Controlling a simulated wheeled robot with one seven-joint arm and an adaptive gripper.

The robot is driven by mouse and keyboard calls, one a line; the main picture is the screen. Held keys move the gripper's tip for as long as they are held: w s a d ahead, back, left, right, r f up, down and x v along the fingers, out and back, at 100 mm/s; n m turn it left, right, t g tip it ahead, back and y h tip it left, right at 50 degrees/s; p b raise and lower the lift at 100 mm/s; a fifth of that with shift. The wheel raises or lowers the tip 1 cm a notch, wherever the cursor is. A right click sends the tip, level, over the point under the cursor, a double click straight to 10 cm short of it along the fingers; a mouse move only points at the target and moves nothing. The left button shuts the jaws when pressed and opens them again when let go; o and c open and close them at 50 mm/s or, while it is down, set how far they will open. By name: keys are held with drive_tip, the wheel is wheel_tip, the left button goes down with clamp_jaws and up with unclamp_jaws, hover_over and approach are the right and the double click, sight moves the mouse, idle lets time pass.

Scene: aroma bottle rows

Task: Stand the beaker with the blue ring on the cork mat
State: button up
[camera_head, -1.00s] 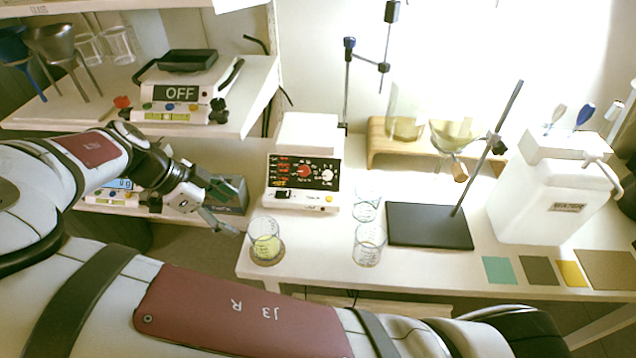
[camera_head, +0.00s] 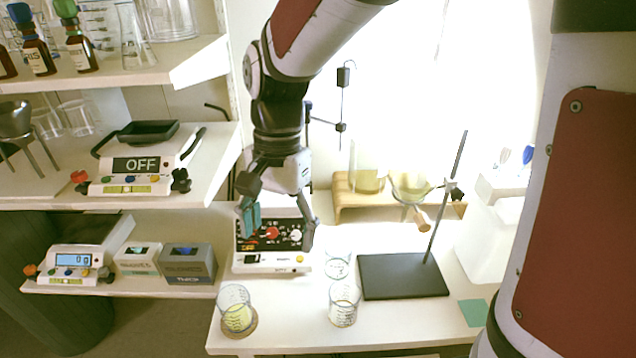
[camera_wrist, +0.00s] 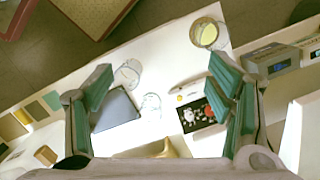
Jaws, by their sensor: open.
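My gripper (camera_head: 278,240) is open and empty, pointing down in front of the hotplate; its two fingers also show in the wrist view (camera_wrist: 160,80). A beaker with yellow-green liquid (camera_head: 237,316) stands upright at the table's front left corner, on a round cork-coloured pad (camera_head: 250,328). Another beaker (camera_head: 343,306) with a little pale yellow liquid stands near the table's middle, and a clear one (camera_head: 337,265) is just behind it. I cannot tell which beaker has the blue ring. A large tan square (camera_wrist: 10,127) lies at the wrist view's left edge; whether it is cork is unclear.
A hotplate (camera_head: 268,248) stands behind the beakers. Right of them is a black stand base (camera_head: 403,276) with a slanted rod. Green (camera_head: 473,312), dark brown (camera_wrist: 37,109) and yellow (camera_wrist: 22,116) squares lie farther along. Shelves with scales and boxes (camera_head: 188,262) are left.

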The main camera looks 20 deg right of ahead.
drive_tip(key=s+d+r+n+t, duration=0.2)
drive_tip(key=s+d+r+n, duration=0.1)
drive_tip(key=s, duration=0.4)
drive_tip(key=s+d+r+n+t+h, duration=0.1)
drive_tip(key=s+d+r+n+t, duration=0.2)
drive_tip(key=s+d+n, duration=0.3)
drive_tip(key=shift+s+d+r+t, duration=0.3)
drive_tip(key=shift+s+r, duration=0.3)
drive_tip(key=shift+r, duration=0.1)
